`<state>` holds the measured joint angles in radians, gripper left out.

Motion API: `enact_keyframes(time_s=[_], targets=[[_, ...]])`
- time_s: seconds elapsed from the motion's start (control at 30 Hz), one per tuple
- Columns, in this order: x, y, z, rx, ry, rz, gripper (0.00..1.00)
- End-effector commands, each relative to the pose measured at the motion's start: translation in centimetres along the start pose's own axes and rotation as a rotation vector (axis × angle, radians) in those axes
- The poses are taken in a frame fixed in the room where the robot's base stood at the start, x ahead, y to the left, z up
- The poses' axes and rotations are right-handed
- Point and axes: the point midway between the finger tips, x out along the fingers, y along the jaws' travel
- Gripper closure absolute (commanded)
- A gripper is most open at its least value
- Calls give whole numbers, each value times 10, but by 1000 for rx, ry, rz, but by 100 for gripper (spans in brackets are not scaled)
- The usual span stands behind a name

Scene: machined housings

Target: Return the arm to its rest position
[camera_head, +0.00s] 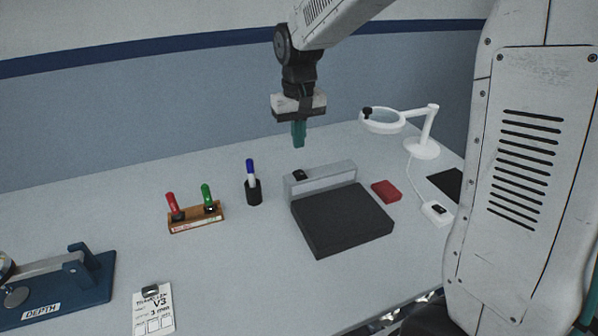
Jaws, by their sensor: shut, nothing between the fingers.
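My gripper (299,140) hangs at the end of my arm, pointing down, above the back of the table. Its teal fingers are together with nothing between them. It is in the air behind and above the grey block (330,176) at the back of a black pad (345,222), and touches nothing. My arm reaches in from the top right.
A wooden holder (196,218) carries red and green markers; a black cup (254,193) holds a blue one. A white ring lamp (421,149), a red block (385,191), a blue depth fixture (88,283) and a paper tag (154,312) are around. The table's left middle is clear.

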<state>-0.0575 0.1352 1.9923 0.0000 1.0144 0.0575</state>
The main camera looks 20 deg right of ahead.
Motion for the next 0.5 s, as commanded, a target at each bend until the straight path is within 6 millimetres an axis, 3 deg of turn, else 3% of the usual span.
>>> enact_keyframes(time_s=[0.37,0.5], targets=[[1,0,2,-5,-9,1,100],[11,2,31,-14,-78,4,100]])
